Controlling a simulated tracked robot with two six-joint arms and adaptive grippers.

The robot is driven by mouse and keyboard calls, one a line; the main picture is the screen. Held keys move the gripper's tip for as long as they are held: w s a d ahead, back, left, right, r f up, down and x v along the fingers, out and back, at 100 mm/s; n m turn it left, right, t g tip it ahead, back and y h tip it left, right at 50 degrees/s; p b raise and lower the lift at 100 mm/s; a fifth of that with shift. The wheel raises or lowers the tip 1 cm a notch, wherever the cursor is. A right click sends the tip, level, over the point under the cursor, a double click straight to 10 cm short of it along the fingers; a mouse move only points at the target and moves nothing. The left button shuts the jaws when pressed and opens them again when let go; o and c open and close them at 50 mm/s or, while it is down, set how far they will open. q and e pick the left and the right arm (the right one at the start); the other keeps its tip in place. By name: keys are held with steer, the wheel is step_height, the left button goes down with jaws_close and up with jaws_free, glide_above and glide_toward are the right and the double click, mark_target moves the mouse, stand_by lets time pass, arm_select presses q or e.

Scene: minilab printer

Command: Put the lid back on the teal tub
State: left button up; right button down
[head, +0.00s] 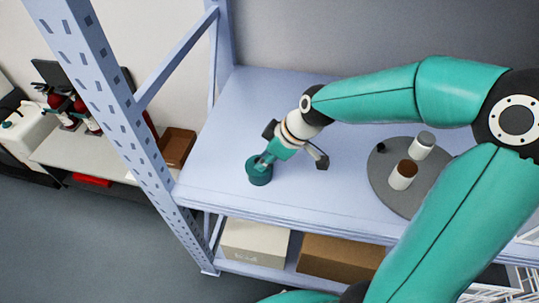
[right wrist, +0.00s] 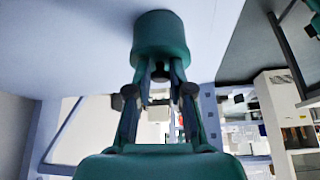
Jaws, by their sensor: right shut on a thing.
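The teal tub (head: 259,178) stands upright on the pale blue shelf, left of its middle and near the front edge. In the right wrist view the tub (right wrist: 160,32) is at the top, straight ahead of my fingers. My right gripper (head: 264,162) is directly over the tub's top; in the wrist view its fingertips (right wrist: 160,75) are closed around a small dark knob. The knob looks like the lid's. The lid is at the tub's top, but I cannot tell whether it sits flush. My left gripper is not in view.
A round grey disc (head: 378,181) on the shelf's right carries a white jar with a grey top (head: 422,145), a white jar with brown contents (head: 403,175) and a small black piece (head: 381,147). A blue perforated post (head: 103,78) rises left. The shelf's back left is clear.

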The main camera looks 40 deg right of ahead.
steer(key=shift+b, duration=0.3)
stand_by(0.4)
stand_by(0.3)
steer(key=c, duration=1)
jaws_free()
steer(key=shift+o, duration=1)
steer(key=o, duration=0.3)
steer(key=shift+r+p, duration=2.4)
steer(key=shift+r, duration=1.1)
